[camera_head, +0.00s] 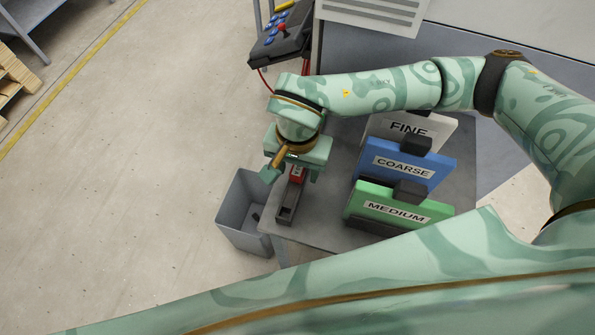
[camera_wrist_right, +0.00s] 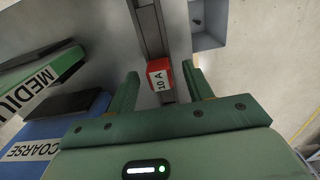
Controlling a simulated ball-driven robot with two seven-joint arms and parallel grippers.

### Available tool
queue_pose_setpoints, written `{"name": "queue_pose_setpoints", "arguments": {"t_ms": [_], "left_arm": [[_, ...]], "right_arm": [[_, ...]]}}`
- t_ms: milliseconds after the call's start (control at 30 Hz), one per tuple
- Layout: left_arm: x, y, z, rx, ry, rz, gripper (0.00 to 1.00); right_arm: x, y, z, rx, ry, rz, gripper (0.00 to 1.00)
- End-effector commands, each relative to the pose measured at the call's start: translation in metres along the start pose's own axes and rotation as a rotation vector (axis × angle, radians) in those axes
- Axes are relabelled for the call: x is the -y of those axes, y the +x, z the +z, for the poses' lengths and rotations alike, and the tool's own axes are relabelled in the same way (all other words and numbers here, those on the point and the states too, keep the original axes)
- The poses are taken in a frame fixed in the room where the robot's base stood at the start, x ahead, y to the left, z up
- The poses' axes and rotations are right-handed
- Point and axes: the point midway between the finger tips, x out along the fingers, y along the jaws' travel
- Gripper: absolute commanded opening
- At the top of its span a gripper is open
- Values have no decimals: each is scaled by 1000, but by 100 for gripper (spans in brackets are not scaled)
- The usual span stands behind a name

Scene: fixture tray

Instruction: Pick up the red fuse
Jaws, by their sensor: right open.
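The red fuse (camera_head: 297,174) has a white label and sits in a narrow dark grey tray (camera_head: 287,214) on the grey table. In the right wrist view the fuse (camera_wrist_right: 159,70) shows its label "10 A". My right gripper (camera_head: 291,176) is open above the tray, pointing down. In the right wrist view its two fingers stand on either side of the fuse, with a gap visible on each side. In the head view the gripper hides part of the fuse and the tray's far end. My left gripper is not in view.
Upright boards marked FINE (camera_head: 437,128), COARSE (camera_head: 373,170) and MEDIUM (camera_head: 366,204) stand in dark holders right of the tray. A grey bin (camera_head: 240,222) stands left of the table. A control box (camera_head: 283,42) with buttons is at the back. Open floor lies left.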

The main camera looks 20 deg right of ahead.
Motion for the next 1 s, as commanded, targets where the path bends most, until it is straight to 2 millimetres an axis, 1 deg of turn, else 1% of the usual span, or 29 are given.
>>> {"name": "queue_pose_setpoints", "arguments": {"t_ms": [200,267,300,367,400,667,767,867,967,1000], "left_arm": [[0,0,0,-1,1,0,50],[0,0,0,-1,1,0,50],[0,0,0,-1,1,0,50],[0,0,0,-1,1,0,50],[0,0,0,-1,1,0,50],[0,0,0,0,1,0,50],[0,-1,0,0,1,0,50],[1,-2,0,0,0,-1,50],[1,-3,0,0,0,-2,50],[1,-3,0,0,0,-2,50]], "right_arm": [[0,1,0,0,-1,-1,51],[0,0,0,0,-1,-1,34],[0,0,0,0,-1,-1,23],[0,0,0,0,-1,-1,6],[0,0,0,0,-1,-1,3],[0,0,0,-1,-1,-1,3],[1,-4,-1,-2,-1,-3,3],[1,-14,-1,-3,-3,-3,3],[1,-30,-1,-5,-2,-4,3],[5,-38,-2,-5,-3,-5,3]]}}
